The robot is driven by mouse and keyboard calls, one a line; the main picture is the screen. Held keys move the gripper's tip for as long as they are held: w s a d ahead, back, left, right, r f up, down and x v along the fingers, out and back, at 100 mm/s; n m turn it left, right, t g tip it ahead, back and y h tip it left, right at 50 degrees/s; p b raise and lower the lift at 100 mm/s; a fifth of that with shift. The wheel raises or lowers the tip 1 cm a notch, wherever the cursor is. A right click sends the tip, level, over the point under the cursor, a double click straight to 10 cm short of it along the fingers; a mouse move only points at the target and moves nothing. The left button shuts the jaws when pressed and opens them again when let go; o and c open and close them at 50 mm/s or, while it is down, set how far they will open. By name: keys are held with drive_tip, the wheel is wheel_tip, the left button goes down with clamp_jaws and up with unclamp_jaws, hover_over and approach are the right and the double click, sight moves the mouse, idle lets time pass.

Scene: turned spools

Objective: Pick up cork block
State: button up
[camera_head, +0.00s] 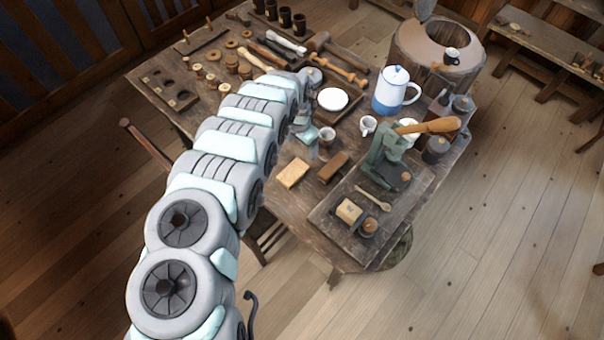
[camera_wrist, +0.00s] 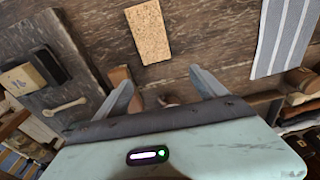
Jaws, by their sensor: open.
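The cork block (camera_head: 293,173) is a flat, tan, speckled rectangle lying on the wooden table near its front edge. In the wrist view the cork block (camera_wrist: 148,32) lies at the top, with bare wood around it. My gripper (camera_head: 310,146) is above the table, behind the cork block in the head view. In the wrist view my gripper (camera_wrist: 161,77) has its two fingers spread apart with nothing held between them. The cork block is beyond the fingertips, apart from them. The gripper's housing hides the lower part of the wrist view.
A dark brown block (camera_head: 333,167) lies just right of the cork block. A dark board (camera_head: 322,207) with a spoon and small box is farther right. A white mug (camera_head: 327,136) stands near my gripper. A striped grey cloth (camera_wrist: 285,38) lies on the other side.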

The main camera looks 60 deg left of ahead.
drive_tip(key=g, duration=0.1)
hover_over(294, 171)
drive_tip(key=f, duration=0.3)
drive_tip(key=shift+s+a+f+h, duration=0.1)
drive_tip(key=shift+a+f+h, duration=0.1)
drive_tip(key=shift+f+h, duration=0.2)
drive_tip(key=shift+a+f+b, duration=0.1)
drive_tip(key=shift+f+b, duration=0.2)
drive_tip(key=shift+f, duration=0.35)
drive_tip(key=shift+d+f+b, duration=0.15)
drive_tip(key=shift+f+b, duration=0.55)
drive_tip(key=shift+f, duration=0.65)
drive_tip(key=shift+d+f+b, duration=0.1)
drive_tip(key=shift+f+b, duration=0.6)
drive_tip(key=shift+f, duration=0.65)
drive_tip(key=shift+r, duration=0.1)
drive_tip(key=shift+c, duration=0.2)
drive_tip(key=c, duration=1.5)
wheel_tip(294, 171, up, 20)
drive_tip(key=p, duration=0.4)
drive_tip(key=shift+c, duration=0.2)
drive_tip(key=shift+p, duration=0.3)
